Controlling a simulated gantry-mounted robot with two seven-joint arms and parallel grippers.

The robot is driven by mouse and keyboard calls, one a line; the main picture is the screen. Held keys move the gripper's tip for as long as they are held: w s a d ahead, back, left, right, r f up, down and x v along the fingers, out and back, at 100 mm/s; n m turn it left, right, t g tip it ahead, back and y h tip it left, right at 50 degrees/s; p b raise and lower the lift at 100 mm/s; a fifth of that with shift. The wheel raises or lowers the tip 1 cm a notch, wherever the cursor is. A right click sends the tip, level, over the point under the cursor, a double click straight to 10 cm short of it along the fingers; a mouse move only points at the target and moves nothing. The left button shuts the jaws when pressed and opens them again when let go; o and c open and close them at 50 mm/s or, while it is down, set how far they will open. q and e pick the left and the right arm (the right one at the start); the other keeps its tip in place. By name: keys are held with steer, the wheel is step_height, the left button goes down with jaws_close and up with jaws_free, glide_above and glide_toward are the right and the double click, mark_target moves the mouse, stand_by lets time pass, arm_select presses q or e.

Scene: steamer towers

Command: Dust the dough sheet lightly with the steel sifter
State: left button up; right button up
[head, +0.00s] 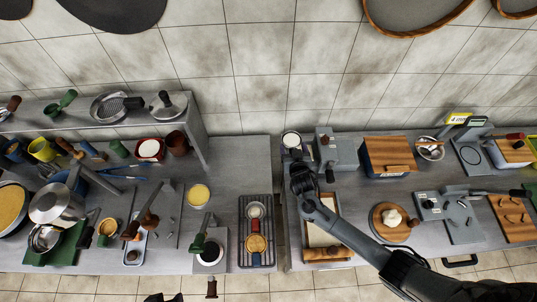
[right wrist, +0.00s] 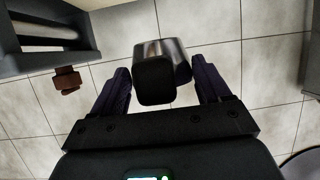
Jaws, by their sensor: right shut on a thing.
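My right gripper (head: 303,182) reaches in from the lower right in the head view, above the back left of the right-hand counter. In the right wrist view it is shut on a dark, shiny metal piece (right wrist: 160,72), which I take to be the steel sifter. In the head view the gripper hides most of what it holds. A pale sheet (head: 318,238), apparently the dough sheet, lies in a wood-edged tray in front of the gripper, partly under my right arm. Dark tips at the bottom edge may be my left gripper (head: 165,298); their opening is unclear.
A wooden rolling pin (head: 328,253) lies at the tray's front edge. A white bowl (head: 291,140) and a grey block-like device (head: 336,152) stand behind. A round board (head: 391,222) with dough is to the right. A gap separates the two counters.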

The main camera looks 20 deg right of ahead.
steer(key=d, duration=0.6)
steer(key=shift+w+m+h+p, duration=0.15)
steer(key=shift+m+h+p, duration=0.25)
steer(key=shift+p, duration=0.05)
steer(key=shift+r, duration=0.1)
steer(key=shift+f+b, duration=0.6)
steer(key=shift+f, duration=0.4)
steer(key=shift+d+f+b, duration=0.1)
steer(key=shift+f+b, duration=0.7)
steer(key=shift+f, duration=0.25)
